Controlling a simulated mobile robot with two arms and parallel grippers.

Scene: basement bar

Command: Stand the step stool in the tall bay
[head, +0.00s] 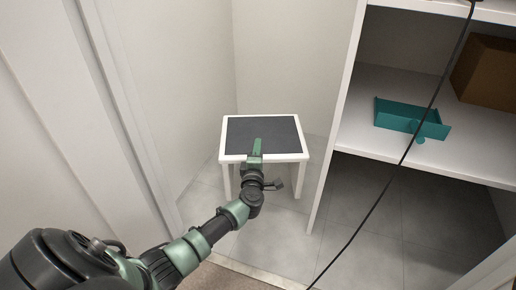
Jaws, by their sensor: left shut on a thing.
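The step stool (290,155) is white with a dark grey top. It stands upright on the tiled floor of a narrow space between the left wall and the shelf unit's side panel. My left arm reaches in from the lower left. My left gripper (257,147) is shut on the stool's near edge, with a green finger lying over the dark top. The lower finger and the stool's far legs are mostly hidden. My right gripper is not in view.
The white shelf unit (345,105) stands right of the stool. Its middle shelf holds a teal tray (405,115) and a brown box (487,70). A black cable (400,160) hangs across the front. A white door frame (110,90) is on the left. Tiled floor beneath the shelf is clear.

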